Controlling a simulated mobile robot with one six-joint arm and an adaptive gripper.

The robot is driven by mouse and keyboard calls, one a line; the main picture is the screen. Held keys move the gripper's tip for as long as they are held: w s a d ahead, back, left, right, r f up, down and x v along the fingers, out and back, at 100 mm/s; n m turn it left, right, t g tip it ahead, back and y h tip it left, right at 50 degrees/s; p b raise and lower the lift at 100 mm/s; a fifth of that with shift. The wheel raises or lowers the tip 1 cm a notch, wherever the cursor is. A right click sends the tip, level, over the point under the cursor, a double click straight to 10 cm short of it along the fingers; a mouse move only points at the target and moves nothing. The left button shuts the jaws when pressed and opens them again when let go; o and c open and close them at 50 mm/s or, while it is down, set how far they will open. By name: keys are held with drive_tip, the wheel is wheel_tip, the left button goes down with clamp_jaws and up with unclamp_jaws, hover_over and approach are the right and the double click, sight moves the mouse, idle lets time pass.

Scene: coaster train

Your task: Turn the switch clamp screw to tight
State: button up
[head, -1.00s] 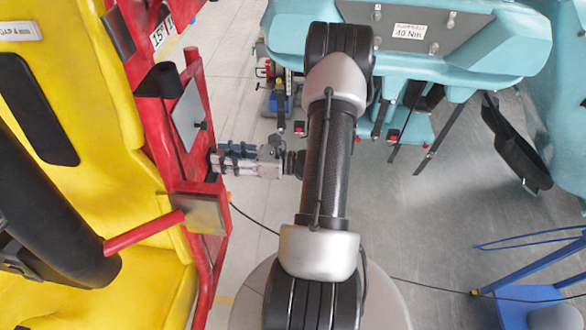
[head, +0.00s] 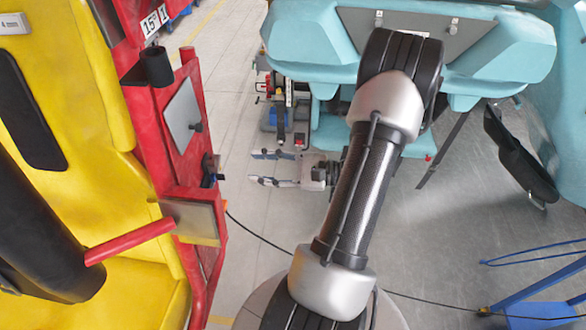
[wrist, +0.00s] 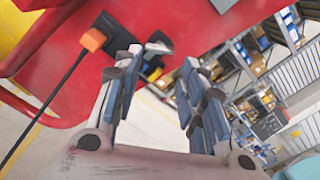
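My gripper (head: 256,168) is open and empty, with its two fingers pointing left at the red car side. A clear gap separates it from a small dark fitting (head: 209,170) on the red side, which looks like the switch with its clamp screw. In the wrist view my gripper (wrist: 162,64) is spread. Just beyond its fingertips are a dark bracket (wrist: 151,68) and a grey, rounded knob-like part (wrist: 158,46) against the red panel. An orange-ended black cable plug (wrist: 93,39) is to their left. I cannot tell how tight the screw is.
The red frame (head: 192,225) and yellow seat (head: 110,210) fill the left. A teal car (head: 480,50) stands behind my arm. A black cable (head: 260,237) crosses the floor.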

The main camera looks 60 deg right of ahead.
drive_tip(key=v, duration=0.7)
drive_tip(key=shift+s, duration=0.15)
